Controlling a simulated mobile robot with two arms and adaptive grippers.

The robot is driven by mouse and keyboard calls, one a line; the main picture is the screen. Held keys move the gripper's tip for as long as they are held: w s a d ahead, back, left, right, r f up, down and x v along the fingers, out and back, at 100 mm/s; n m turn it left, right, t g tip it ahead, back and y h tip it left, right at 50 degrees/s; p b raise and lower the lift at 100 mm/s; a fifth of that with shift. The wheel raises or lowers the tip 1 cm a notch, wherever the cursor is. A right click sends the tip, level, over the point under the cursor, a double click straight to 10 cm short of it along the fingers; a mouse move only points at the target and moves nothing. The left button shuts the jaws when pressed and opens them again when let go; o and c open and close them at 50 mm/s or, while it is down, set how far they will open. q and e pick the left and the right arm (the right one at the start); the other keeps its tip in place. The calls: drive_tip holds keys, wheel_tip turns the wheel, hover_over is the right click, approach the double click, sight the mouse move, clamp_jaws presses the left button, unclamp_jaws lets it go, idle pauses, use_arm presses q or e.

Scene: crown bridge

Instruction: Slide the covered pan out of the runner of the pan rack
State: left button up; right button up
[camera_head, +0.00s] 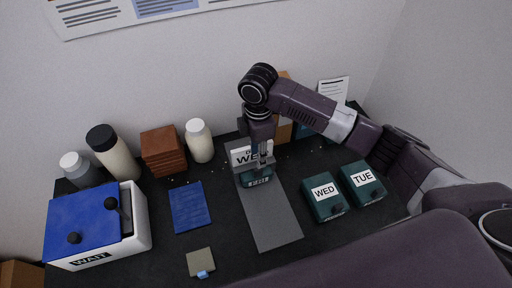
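A dark teal pan (257,182) with a small label on its front sits at the far end of a flat grey strip (272,222) in the middle of the table. A white card (240,155) with partly hidden lettering, "WED" in part, stands just behind it. My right gripper (263,162) points down from above at this pan, its fingers at or just over the pan's top. I cannot tell whether they touch or hold it. Two similar teal pans, labelled WED (325,193) and TUE (363,178), stand to the right. My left gripper is not in view.
A white box (138,216) marked WAIT with a blue lid stands at left. Bottles (115,155), brown stacked blocks (164,152) and a white bottle (200,142) line the back. A blue mat (190,207) and a small beige pad (200,262) lie left of the strip. The strip's near part is clear.

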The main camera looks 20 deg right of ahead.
wheel_tip(320, 180, down, 7)
drive_tip(key=shift+s+r+p, duration=0.1)
drive_tip(key=shift+r+p, duration=0.05)
drive_tip(key=shift+p, duration=0.75)
drive_tip(key=shift+f, duration=0.3)
drive_tip(key=shift+c, duration=0.7)
clamp_jaws()
drive_tip(key=s+p, duration=0.3)
drive_tip(key=s, duration=0.2)
drive_tip(key=shift+s, duration=0.1)
